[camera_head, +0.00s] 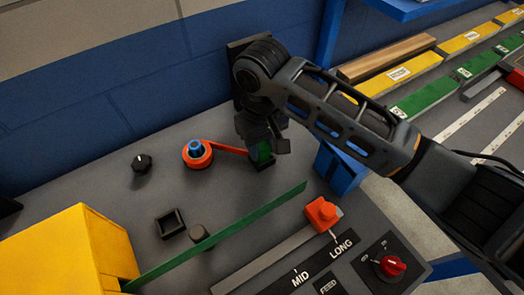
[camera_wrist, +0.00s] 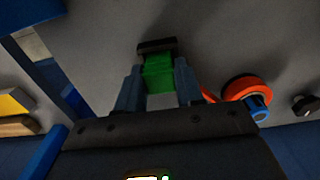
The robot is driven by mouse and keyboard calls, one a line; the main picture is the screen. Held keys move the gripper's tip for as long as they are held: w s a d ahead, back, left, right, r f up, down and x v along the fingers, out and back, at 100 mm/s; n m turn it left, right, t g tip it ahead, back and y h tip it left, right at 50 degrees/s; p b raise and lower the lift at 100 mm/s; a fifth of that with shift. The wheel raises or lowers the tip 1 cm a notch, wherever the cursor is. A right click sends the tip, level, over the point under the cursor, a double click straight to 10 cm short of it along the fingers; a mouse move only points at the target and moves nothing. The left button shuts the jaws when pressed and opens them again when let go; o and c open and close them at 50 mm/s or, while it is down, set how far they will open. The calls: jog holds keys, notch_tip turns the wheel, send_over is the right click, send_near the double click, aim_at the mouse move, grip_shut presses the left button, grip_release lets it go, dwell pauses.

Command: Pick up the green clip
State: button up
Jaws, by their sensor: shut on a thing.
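The green clip (camera_wrist: 159,75) is a small bright green block, seen between my two fingers in the wrist view. My gripper (camera_wrist: 158,88) is shut on it, with a finger against each side. A dark bar-shaped piece (camera_wrist: 157,46) shows just beyond the clip. The gripper's body hides the clip's upper part. I cannot tell whether the clip still touches the panel.
An orange ring with a blue centre (camera_head: 197,152) has an orange strip reaching toward the clip. A green strip (camera_head: 230,232) slants across the panel from a yellow box (camera_head: 62,257). A red slider knob (camera_head: 322,213), black knob (camera_head: 142,162) and blue block (camera_head: 341,168) stand nearby.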

aim_at(261, 145)
jog(key=shift+c, duration=1.4)
jog(key=shift+r, duration=0.1)
notch_tip(261, 145, up, 10)
jog(key=shift+f+b, duration=0.1)
jog(key=shift+b, duration=0.25)
jog(key=shift+r, duration=0.2)
jog(key=shift+r+p, duration=0.3)
jog(key=shift+p, duration=0.55)
jog(key=shift+a, duration=0.1)
